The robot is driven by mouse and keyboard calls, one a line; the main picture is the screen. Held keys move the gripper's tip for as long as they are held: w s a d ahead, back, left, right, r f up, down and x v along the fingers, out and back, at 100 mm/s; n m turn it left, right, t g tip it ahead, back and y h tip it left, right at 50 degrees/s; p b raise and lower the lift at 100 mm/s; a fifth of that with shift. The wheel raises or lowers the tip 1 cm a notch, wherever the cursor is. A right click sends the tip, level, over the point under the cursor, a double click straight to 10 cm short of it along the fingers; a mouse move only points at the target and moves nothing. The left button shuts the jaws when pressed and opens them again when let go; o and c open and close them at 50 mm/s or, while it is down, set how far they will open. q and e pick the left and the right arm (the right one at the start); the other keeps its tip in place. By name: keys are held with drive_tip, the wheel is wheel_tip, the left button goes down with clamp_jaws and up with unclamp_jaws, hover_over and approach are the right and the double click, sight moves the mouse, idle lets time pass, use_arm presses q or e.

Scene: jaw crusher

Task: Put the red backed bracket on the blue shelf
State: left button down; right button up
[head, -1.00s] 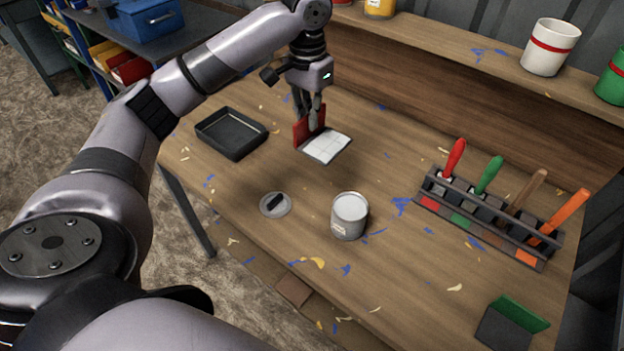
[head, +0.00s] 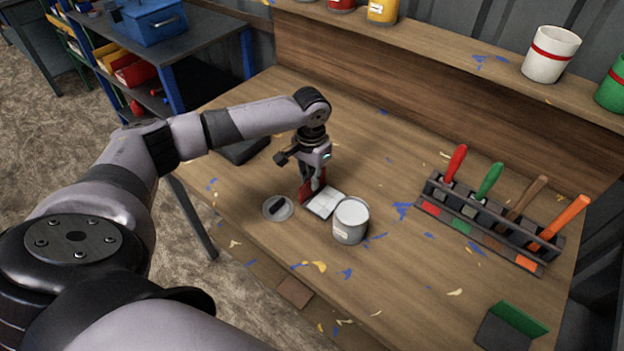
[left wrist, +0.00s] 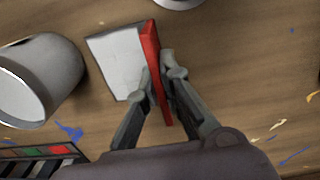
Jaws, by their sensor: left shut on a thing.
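The red backed bracket (head: 325,203) has a red upright back and a pale flat plate. It is over the wooden bench, just left of and behind the grey can in the head view. My left gripper (head: 313,185) is shut on its red back from above. In the left wrist view the fingers (left wrist: 160,82) pinch the red back (left wrist: 152,45), with the pale plate (left wrist: 117,65) to its left. How far it is above the bench is hard to tell. A blue-posted shelf unit (head: 168,85) stands beyond the bench at upper left. My right gripper is out of view.
The can (head: 350,222) and a grey lid (head: 277,208) are close to the bracket. A black tray (head: 245,150) is partly behind my left arm. A tool rack (head: 490,222) stands at right; a green backed bracket (head: 518,318) is at the near right corner.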

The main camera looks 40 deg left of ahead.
use_arm(q)
drive_tip(key=shift+f, duration=0.15)
drive_tip(key=shift+f, duration=0.1)
drive_tip(key=c, duration=1.8)
unclamp_jaws()
